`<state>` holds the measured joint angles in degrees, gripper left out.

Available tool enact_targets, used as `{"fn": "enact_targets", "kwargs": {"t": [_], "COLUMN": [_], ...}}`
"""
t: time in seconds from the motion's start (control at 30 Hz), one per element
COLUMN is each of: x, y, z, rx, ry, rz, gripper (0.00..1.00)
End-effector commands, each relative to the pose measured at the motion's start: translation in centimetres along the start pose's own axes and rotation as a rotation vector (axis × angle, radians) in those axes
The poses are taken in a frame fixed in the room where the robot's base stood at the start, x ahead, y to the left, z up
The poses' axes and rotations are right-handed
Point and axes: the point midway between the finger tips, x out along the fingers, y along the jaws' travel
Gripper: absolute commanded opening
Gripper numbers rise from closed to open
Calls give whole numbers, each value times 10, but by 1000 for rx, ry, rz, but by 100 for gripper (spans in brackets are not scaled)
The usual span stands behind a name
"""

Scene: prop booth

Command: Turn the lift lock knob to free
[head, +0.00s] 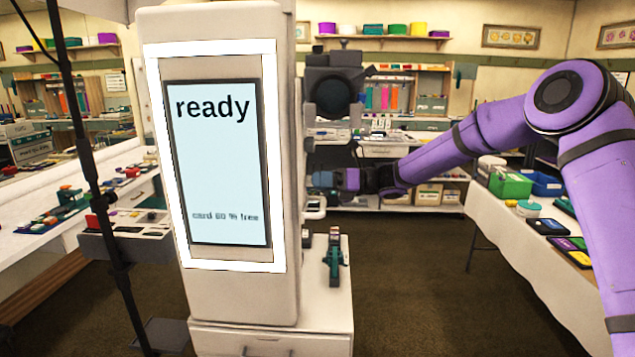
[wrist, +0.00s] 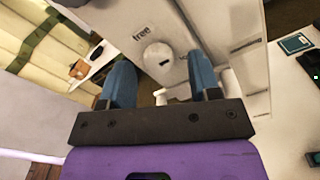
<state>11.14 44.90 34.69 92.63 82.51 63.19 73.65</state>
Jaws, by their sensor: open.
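The lift lock knob (wrist: 158,58) is a round, pale knob on the light panel of the booth column. It shows in the wrist view between and beyond my two blue fingers, with a small dark mark on its right part. My gripper (wrist: 159,75) is open, one finger to each side of the knob in the picture; I see no contact. In the head view my gripper (head: 322,180) is at the right side of the white column (head: 235,300), where the knob is hidden.
The column's lit screen (head: 218,160) reads "ready". A camera (head: 333,92) sits above my gripper. A teal and dark tool (head: 334,258) stands on the white base below it. A table (head: 515,225) with boxes and cards stands at right; the floor between is clear.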

Motion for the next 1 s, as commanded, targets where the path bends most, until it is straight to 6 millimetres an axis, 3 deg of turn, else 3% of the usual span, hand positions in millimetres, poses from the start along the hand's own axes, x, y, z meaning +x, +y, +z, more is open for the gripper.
{"fn": "enact_targets", "kwargs": {"t": [0.4, 0.63, 1.0], "x": [9, 8, 8], "y": [0, 0, 0], "z": [0, 0, 0], "rx": [-1, 0, -43], "ry": [0, 0, 1], "rz": [0, -1, -2], "gripper": [57, 7, 8]}}
